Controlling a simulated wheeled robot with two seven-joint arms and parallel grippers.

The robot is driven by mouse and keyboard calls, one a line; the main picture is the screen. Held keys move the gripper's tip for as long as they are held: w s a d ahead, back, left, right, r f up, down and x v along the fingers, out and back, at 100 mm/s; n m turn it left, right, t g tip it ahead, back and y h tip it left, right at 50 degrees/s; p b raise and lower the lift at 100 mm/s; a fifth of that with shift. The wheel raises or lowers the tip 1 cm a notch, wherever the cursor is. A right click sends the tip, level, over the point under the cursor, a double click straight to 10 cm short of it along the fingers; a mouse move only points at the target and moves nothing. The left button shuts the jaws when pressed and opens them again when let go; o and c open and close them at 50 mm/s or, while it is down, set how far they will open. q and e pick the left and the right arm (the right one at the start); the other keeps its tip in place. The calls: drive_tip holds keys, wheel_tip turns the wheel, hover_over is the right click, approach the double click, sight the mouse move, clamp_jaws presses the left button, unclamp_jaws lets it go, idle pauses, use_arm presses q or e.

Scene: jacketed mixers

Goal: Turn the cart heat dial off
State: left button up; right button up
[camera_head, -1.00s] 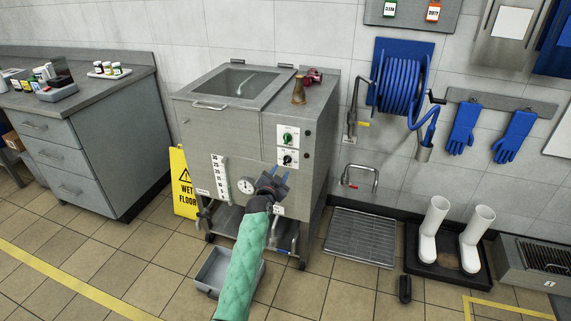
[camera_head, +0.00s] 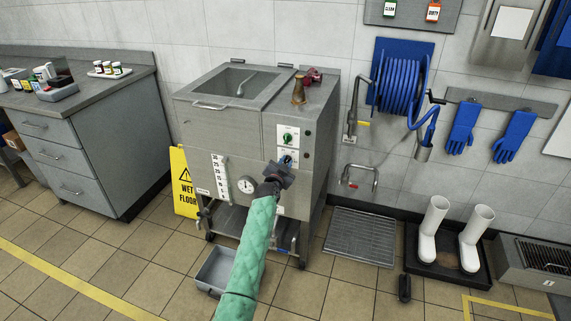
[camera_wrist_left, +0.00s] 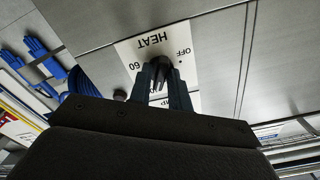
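The heat dial (camera_wrist_left: 160,70) is a black knob on a white plate marked HEAT, OFF and 60. The plate appears upside down in the wrist view. In the head view the dial is largely hidden behind my gripper on the front of the steel mixer (camera_head: 225,135). My left gripper (camera_head: 286,163) is at the dial, its fingers open on either side of the knob in the wrist view (camera_wrist_left: 161,82). I cannot tell whether they touch it. My right gripper is out of view.
A green knob (camera_head: 288,138) sits on its own plate just above the dial. A round gauge (camera_head: 247,185) is to the lower left. A yellow wet floor sign (camera_head: 183,185) stands left of the mixer, and a grey bin (camera_head: 211,272) sits on the floor below.

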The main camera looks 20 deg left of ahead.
use_arm(q)
clamp_jaws()
